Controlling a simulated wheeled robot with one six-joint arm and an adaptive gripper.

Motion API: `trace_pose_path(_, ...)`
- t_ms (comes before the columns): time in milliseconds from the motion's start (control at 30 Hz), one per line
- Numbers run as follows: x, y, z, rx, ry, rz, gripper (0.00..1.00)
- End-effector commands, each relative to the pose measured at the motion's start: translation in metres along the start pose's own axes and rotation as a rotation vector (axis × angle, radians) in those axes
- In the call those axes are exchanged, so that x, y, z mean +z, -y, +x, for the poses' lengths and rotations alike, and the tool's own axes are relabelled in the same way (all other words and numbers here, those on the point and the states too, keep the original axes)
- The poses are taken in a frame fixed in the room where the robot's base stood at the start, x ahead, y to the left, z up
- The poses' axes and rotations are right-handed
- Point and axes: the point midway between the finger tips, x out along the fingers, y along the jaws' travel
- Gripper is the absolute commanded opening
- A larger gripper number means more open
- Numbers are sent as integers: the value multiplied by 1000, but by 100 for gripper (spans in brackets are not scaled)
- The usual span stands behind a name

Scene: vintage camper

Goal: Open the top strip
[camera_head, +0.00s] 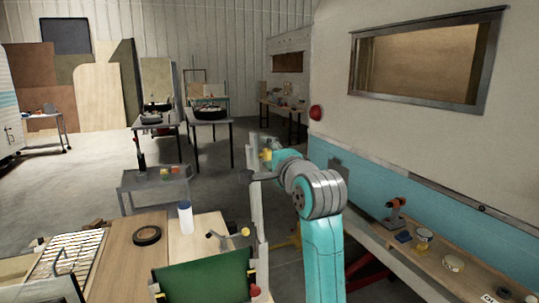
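A long thin metal strip (460,198) runs along the camper's side (400,130), where the white upper wall meets the blue lower band. It lies against the wall as far as I can see. I cannot tell for certain whether it is the top strip. My teal and grey arm rises at the lower middle and bends left at the elbow. My gripper (247,177) seems to be at the arm's far end, near a pale upright post, apart from the strip. It is small and partly hidden, so its fingers cannot be made out.
A long bench (440,262) with jars and a tool stands along the camper at right. A wooden worktop (120,258) with a white bottle (185,217), a black ring (147,235) and a green panel (205,281) fills the lower left. Grey floor lies open beyond a low cart (150,183).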

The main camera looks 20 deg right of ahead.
Motion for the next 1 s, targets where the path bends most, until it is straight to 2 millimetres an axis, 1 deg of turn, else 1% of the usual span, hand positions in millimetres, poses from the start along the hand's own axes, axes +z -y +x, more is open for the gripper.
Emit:
trace_pose_path(133,0,0,-2,0,0,0,57)
trace_pose_path(233,0,-1,-10,1,0,0,57)
trace_pose_path(367,0,0,-31,-1,0,0,57)
trace_pose_path(500,0,0,-60,-2,0,0,57)
trace_pose_path(700,0,0,-96,-1,-1,-1,57)
trace_pose_path(833,-1,0,-111,0,-1,0,57)
trace_pose_path(1000,0,0,-119,0,0,0,57)
